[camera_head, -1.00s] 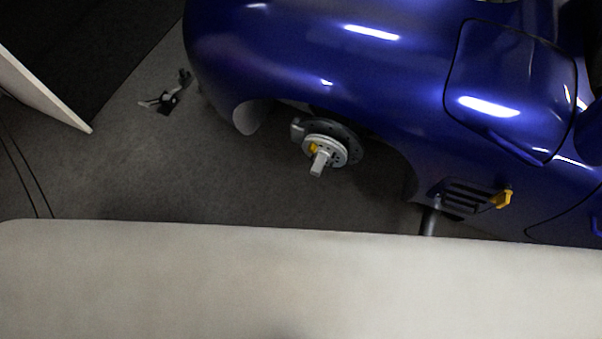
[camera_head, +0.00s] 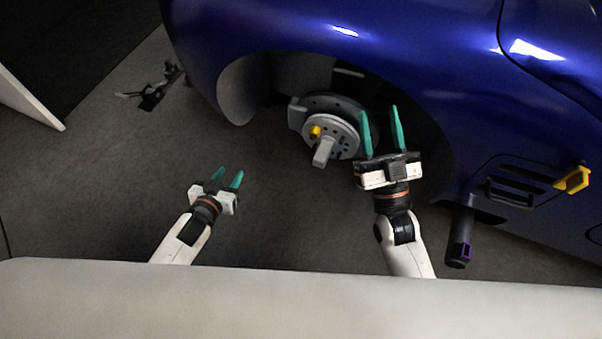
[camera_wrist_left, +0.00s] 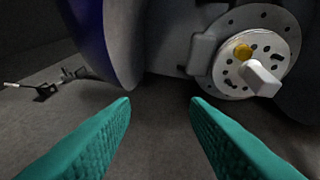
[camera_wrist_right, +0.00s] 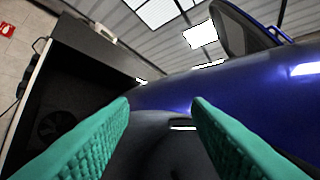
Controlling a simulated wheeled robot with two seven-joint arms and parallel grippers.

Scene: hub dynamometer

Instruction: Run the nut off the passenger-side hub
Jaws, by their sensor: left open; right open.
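The hub (camera_head: 338,140) sits in the wheel arch of the blue car, a pale disc with holes in front of a dark brake disc. A yellow nut (camera_head: 315,131) is on its face, left of the grey square-ended shaft (camera_head: 323,152). Hub (camera_wrist_left: 228,72), nut (camera_wrist_left: 242,51) and shaft (camera_wrist_left: 262,78) also show at the upper right of the left wrist view. My left gripper (camera_head: 227,176) is open and empty, to the lower left of the hub. My right gripper (camera_head: 380,128) is open and empty, right of the hub, fingers pointing up at the arch.
The blue car body (camera_head: 300,25) and fender surround the hub. A dark cylindrical tool (camera_head: 460,238) and a yellow part (camera_head: 573,179) are at the car's side, right. A small metal stand (camera_head: 155,90) is on the floor at left.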

